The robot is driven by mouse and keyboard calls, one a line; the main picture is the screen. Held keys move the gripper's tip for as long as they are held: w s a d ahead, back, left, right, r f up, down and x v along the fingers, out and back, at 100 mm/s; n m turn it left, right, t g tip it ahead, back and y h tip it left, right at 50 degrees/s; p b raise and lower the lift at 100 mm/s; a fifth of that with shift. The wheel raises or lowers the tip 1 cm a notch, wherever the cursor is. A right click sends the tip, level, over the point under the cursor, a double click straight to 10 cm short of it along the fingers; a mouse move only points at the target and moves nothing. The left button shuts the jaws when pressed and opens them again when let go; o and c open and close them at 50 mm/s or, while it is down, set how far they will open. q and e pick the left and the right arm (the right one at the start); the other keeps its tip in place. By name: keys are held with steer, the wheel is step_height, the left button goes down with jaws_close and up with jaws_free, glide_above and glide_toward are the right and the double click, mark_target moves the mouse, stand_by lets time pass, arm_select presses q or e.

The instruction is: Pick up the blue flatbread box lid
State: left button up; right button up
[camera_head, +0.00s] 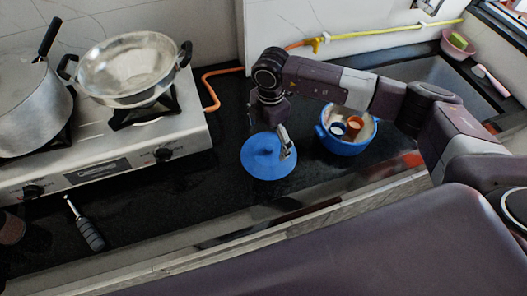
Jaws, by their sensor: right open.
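The blue round lid (262,160) lies on the black counter, with a small raised knob at its middle. My right gripper (286,147) is open and points down over the lid's right side. Its grey finger covers part of the lid's right edge; I cannot tell if it touches. The blue flatbread box (343,148) stands uncovered to the right of the lid, with an orange-red item and a blue-and-white item inside. My right arm passes in front of its far side.
A stove (105,160) on the left bears a metal pot (32,110) and a two-handled pan (128,68). A dark-handled tool (88,233) lies before it. An orange hose (212,90) runs behind. A sink (400,75) is at the right back.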

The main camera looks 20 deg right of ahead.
mark_target(269, 148)
steer(key=f, duration=0.1)
steer(key=f+p, duration=0.1)
steer(key=f, duration=0.1)
steer(key=shift+s+d+f, duration=0.2)
steer(key=shift+d+f, duration=0.05)
steer(key=shift+f, duration=0.55)
steer(key=shift+a, duration=0.1)
